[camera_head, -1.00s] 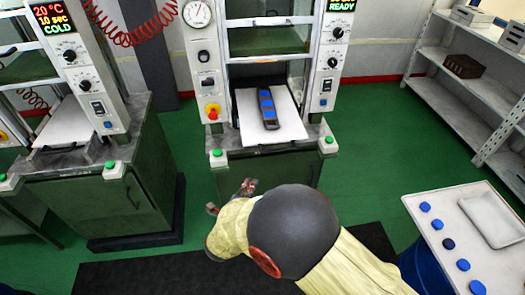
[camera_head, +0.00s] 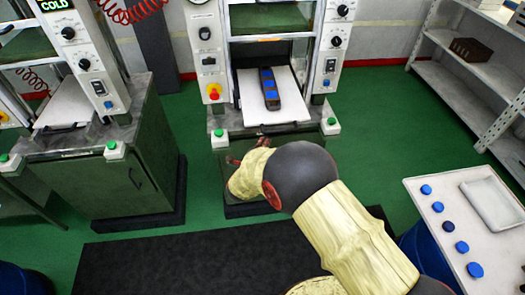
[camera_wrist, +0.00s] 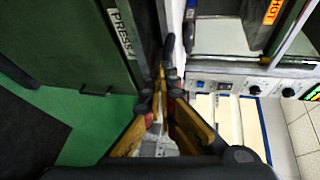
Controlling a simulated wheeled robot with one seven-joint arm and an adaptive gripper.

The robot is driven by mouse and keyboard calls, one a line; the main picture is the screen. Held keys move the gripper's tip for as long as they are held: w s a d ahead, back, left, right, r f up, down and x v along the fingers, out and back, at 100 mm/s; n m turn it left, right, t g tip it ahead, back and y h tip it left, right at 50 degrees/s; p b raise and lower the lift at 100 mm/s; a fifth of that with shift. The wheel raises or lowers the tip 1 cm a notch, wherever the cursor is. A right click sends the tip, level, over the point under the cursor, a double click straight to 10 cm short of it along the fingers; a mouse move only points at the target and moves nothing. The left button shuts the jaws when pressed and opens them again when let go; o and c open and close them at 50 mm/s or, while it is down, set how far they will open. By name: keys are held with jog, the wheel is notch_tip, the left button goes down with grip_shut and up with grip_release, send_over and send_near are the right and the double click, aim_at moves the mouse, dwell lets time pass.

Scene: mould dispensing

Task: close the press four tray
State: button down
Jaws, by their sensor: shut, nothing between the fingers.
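The press tray (camera_head: 291,104) is a white plate sticking out of the front of the middle press. A long dark mould (camera_head: 269,77) with several blue patches lies on it. My gripper (camera_head: 235,161) is in front of the press's green cabinet, a little below and left of the tray's front edge. In the wrist view my gripper (camera_wrist: 167,60) has its fingers together and empty, close beside the cabinet front with a partly hidden "PRESS" label (camera_wrist: 123,32). I cannot tell there whether the fingertips touch the tray.
Another press cabinet (camera_head: 95,180) stands to the left, its white tray (camera_head: 65,108) also out. At right are a table (camera_head: 495,240) with several blue discs and a light tray (camera_head: 493,203), and a grey shelf (camera_head: 470,90). The green floor between is clear.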

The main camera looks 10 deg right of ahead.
aim_at(259, 117)
jog(key=shift+w+d, duration=0.15)
jog(key=shift+w, duration=0.2)
jog(key=w+b, duration=0.6)
jog(key=w, duration=0.8)
jog(key=shift+w+b, duration=0.1)
jog(key=shift+b, duration=0.25)
jog(key=shift+w, duration=0.65)
jog(key=shift+s, duration=0.1)
